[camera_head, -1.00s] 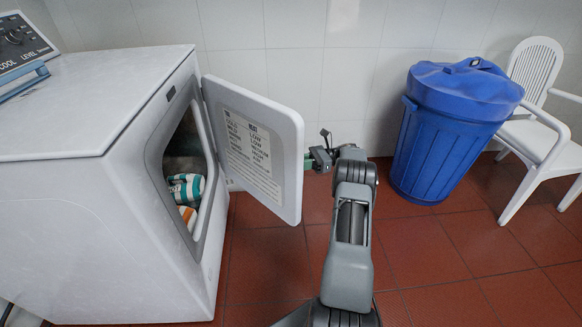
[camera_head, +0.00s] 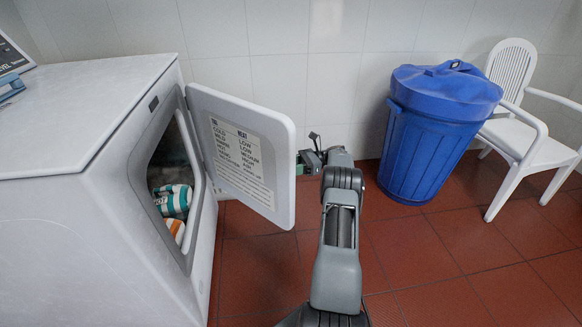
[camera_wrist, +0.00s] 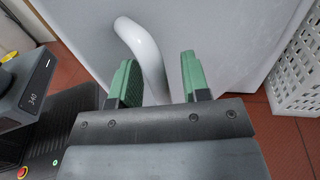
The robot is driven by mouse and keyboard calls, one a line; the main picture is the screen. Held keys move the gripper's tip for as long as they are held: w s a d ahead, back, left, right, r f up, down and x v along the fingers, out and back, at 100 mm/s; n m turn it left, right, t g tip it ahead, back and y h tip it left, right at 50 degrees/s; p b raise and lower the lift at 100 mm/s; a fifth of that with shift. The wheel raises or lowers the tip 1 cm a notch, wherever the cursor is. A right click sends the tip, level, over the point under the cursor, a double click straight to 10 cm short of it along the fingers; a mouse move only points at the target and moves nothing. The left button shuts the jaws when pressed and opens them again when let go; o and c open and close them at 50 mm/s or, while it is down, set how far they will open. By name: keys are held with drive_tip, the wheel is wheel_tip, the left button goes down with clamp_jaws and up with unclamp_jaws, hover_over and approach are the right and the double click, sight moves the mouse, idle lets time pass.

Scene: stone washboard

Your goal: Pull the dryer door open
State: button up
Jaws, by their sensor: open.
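The white dryer (camera_head: 70,190) stands at the left in the head view, with its front facing right. Its door (camera_head: 240,150) stands wide open, and the inner face with a printed label shows. My gripper (camera_head: 304,164) is at the outer side of the door, partly hidden behind its free edge. In the wrist view, my gripper (camera_wrist: 157,60) is open, with a green finger on each side of the white curved door handle (camera_wrist: 143,42). Whether either finger touches the handle cannot be told. The handle is hidden in the head view.
Striped cloths (camera_head: 172,205) lie inside the drum. A blue lidded bin (camera_head: 432,140) and a white chair (camera_head: 520,140) stand at the right. A white perforated basket (camera_wrist: 300,75) shows in the wrist view. Red floor (camera_head: 450,255) is clear in front of the bin.

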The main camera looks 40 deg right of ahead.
sight(295, 152)
drive_tip(key=shift+r, duration=0.1)
drive_tip(key=shift+r+p, duration=0.3)
drive_tip(key=r+p, duration=0.1)
drive_tip(key=r, duration=0.1)
drive_tip(key=r+p, duration=0.1)
drive_tip(key=shift+s+r, duration=0.2)
drive_tip(key=shift+r, duration=0.2)
drive_tip(key=s+r, duration=0.1)
drive_tip(key=s+a+r+p, duration=0.1)
drive_tip(key=r, duration=0.1)
drive_tip(key=s+a+r+p, duration=0.1)
drive_tip(key=shift+s+r, duration=0.25)
drive_tip(key=shift+r, duration=0.1)
drive_tip(key=s+a+r+p, duration=0.2)
drive_tip(key=s+a+r, duration=0.1)
drive_tip(key=s, duration=0.5)
drive_tip(key=shift+s+a+r+p, duration=0.35)
drive_tip(key=shift+a+r, duration=0.05)
drive_tip(key=shift+a, duration=0.2)
